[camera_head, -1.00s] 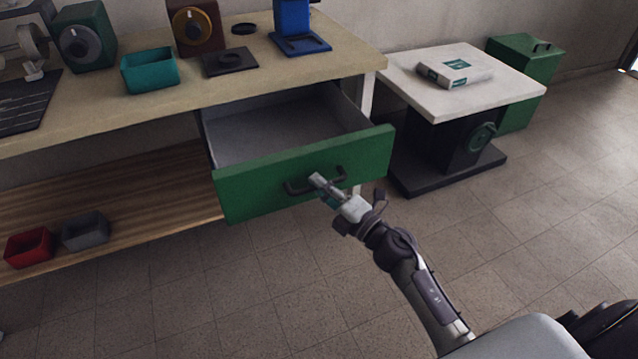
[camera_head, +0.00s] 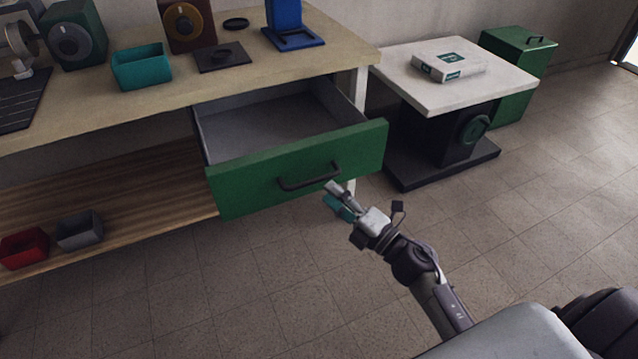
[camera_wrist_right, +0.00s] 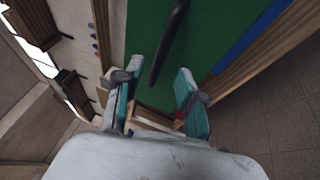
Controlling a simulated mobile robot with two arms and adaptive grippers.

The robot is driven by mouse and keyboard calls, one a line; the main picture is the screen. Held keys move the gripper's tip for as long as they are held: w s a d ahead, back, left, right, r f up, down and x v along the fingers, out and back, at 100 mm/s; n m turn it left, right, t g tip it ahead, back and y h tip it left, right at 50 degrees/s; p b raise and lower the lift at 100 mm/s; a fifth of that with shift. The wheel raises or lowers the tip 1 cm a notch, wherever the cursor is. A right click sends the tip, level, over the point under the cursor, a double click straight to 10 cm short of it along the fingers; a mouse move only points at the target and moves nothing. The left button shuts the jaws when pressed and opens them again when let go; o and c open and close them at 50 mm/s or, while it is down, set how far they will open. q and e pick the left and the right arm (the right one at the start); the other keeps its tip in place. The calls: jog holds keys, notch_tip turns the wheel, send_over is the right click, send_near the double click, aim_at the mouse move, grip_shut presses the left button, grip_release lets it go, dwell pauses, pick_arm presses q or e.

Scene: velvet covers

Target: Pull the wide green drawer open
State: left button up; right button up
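The wide green drawer (camera_head: 235,190) stands pulled out from under the workbench top, and its grey inside (camera_head: 275,120) shows empty. Its dark bar handle (camera_head: 309,178) is on the front panel. My right gripper (camera_head: 331,194) is just in front of the panel, to the right of and below the handle, apart from it. In the right wrist view my right gripper's fingers (camera_wrist_right: 155,98) are spread with nothing between them. The handle (camera_wrist_right: 168,42) lies ahead of them against the green front (camera_wrist_right: 215,35). My left gripper is in neither view.
The wooden workbench (camera_head: 110,118) carries a teal bin (camera_head: 142,68) and several devices. Red (camera_head: 24,248) and grey (camera_head: 79,231) bins sit on the lower shelf. A white-topped table (camera_head: 465,90) stands right of the drawer. The tiled floor in front is clear.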

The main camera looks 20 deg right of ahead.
jog(key=v, duration=0.6)
jog(key=shift+d, duration=0.1)
dwell(0.3)
